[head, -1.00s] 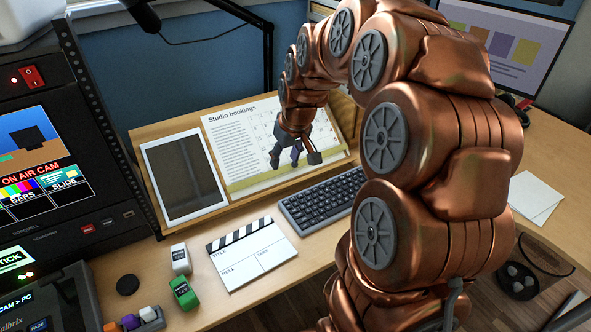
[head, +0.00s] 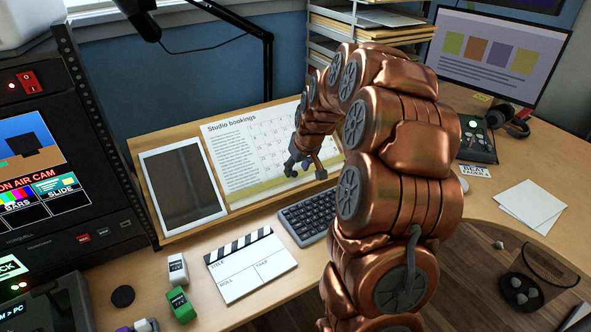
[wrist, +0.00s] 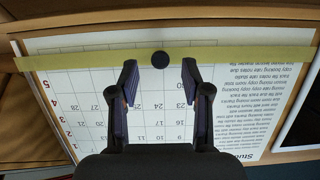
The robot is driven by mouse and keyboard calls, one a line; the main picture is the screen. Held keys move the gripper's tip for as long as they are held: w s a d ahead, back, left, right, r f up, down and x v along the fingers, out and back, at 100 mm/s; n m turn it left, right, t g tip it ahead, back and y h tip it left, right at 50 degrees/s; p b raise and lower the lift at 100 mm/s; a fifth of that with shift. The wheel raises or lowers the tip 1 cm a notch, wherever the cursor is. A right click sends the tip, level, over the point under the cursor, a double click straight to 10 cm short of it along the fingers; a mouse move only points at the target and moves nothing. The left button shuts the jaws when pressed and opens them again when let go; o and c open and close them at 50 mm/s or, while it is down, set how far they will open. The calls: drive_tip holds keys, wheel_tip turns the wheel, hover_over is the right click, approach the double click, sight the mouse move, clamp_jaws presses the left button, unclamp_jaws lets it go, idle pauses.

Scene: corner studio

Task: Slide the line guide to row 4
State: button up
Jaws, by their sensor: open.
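The line guide (wrist: 250,57) is a translucent yellow strip with a round black knob (wrist: 160,60). It lies across the "Studio bookings" sheet (head: 232,150), along the sheet's lower edge; in the wrist view it lies beyond the row marked 5 (wrist: 47,85). The row 4 label (wrist: 54,103) shows one row nearer to me. My gripper (wrist: 159,64) is open, with one dark finger on each side of the knob in the picture and a gap on both sides. I cannot tell the fingers' height above the sheet. The strip also shows in the head view (head: 262,193).
A dark tablet (head: 183,184) lies left of the sheet on the sloped wooden board. A keyboard (head: 308,216), a clapperboard (head: 250,264) and small white and green blocks (head: 180,303) lie in front. A black lamp arm (head: 266,80) stands behind the board.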

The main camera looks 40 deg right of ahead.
drive_tip(key=shift+x, duration=0.9)
drive_tip(key=shift+c, duration=0.3)
clamp_jaws()
